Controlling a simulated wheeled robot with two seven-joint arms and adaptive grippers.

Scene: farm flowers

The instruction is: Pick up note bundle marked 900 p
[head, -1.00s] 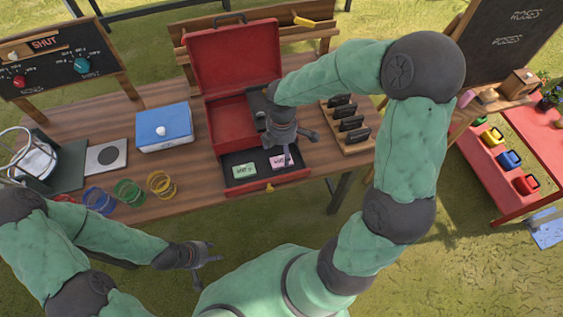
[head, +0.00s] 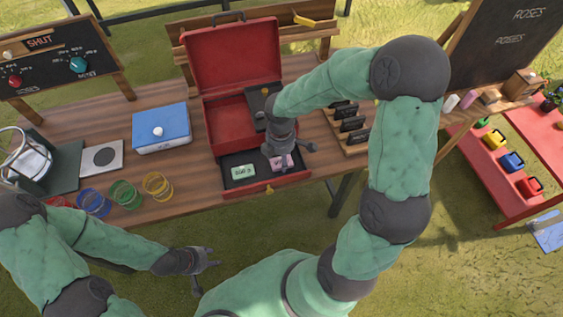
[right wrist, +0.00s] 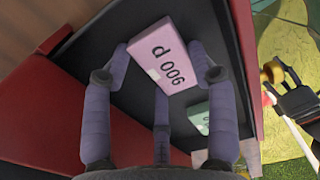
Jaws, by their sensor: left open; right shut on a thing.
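In the head view the pink bundle (head: 283,163) shows under the right gripper (head: 284,158), over the right part of the open drawer (head: 258,184) of the red box. My right gripper is shut on it. A green note bundle (head: 243,172) lies in the left part of the drawer; it also shows in the right wrist view (right wrist: 200,118). My left gripper (head: 205,272) is open and empty, in front of the table.
The red box (head: 233,70) stands with its lid up behind the drawer. A blue box (head: 160,128) and several coloured rings (head: 125,194) are to the left. A rack with dark slots (head: 350,125) is close on the right. Bare table lies between.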

